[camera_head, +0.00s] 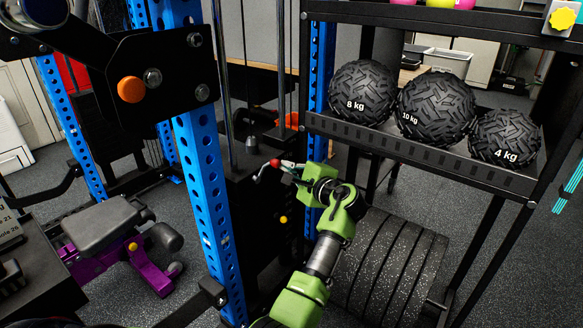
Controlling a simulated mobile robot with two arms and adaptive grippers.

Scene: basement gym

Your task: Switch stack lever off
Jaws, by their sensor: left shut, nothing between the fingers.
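A small lever (262,172) with a silver, bent shaft and a red part shows at the dark weight stack (245,200), just right of the blue upright in the middle of the view. My left gripper (286,168) is at the end of my green arm, which rises from the bottom centre. It is shut and empty, with its tips at the right side of the lever's red part. I cannot tell whether they touch it. My gripper and wrist hide part of the stack's right side. My right gripper is not in view.
Blue perforated uprights (205,185) stand close on the left. A black rack (420,155) with several medicine balls (437,108) is on the right, with large dark plates (385,265) below. A purple bench (150,270) stands at lower left.

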